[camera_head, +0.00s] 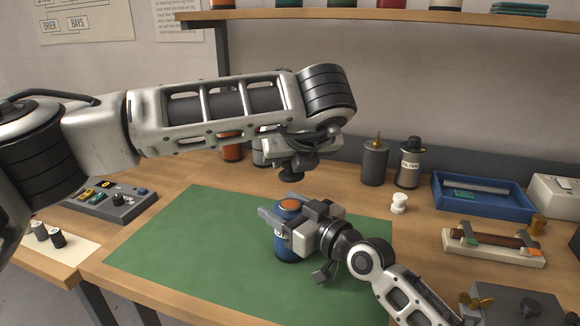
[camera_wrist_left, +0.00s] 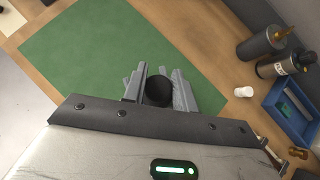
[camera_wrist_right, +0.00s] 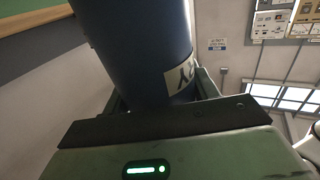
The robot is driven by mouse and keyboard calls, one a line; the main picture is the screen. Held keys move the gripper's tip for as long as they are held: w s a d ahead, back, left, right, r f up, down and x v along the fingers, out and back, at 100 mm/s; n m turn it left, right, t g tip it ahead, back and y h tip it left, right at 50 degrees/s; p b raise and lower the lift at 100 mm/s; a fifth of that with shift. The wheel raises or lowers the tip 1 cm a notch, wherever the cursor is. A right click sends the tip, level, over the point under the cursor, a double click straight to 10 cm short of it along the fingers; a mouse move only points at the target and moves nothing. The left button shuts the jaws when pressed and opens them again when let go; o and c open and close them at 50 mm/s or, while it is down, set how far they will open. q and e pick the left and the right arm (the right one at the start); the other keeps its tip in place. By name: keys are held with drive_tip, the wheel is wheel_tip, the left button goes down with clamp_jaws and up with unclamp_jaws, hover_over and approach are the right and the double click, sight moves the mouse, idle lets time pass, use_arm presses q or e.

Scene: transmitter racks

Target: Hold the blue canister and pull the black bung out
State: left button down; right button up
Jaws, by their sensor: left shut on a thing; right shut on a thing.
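The blue canister (camera_head: 287,247) stands on the green mat (camera_head: 180,235), its orange top (camera_head: 290,204) uncovered. My right gripper (camera_head: 285,228) is shut around its upper body. The right wrist view shows the canister's blue side (camera_wrist_right: 140,45) between the fingers, with a pale label partly visible. My left gripper (camera_head: 292,163) is above the canister, shut on the black bung (camera_head: 291,175). The bung is clear of the canister, with a visible gap. In the left wrist view the round black bung (camera_wrist_left: 158,91) sits between the fingers; the canister is hidden there.
A white spool-like piece (camera_head: 399,203) stands right of the mat. Behind it are a grey canister (camera_head: 374,163) and a filter can (camera_head: 409,166). A blue tray (camera_head: 510,211) lies right, a control box (camera_head: 110,203) left. A shelf (camera_head: 400,16) runs overhead. The mat's left side is clear.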

drive_tip(key=o, duration=1.4)
drive_tip(key=shift+o, duration=0.2)
drive_tip(key=shift+s+d, duration=0.1)
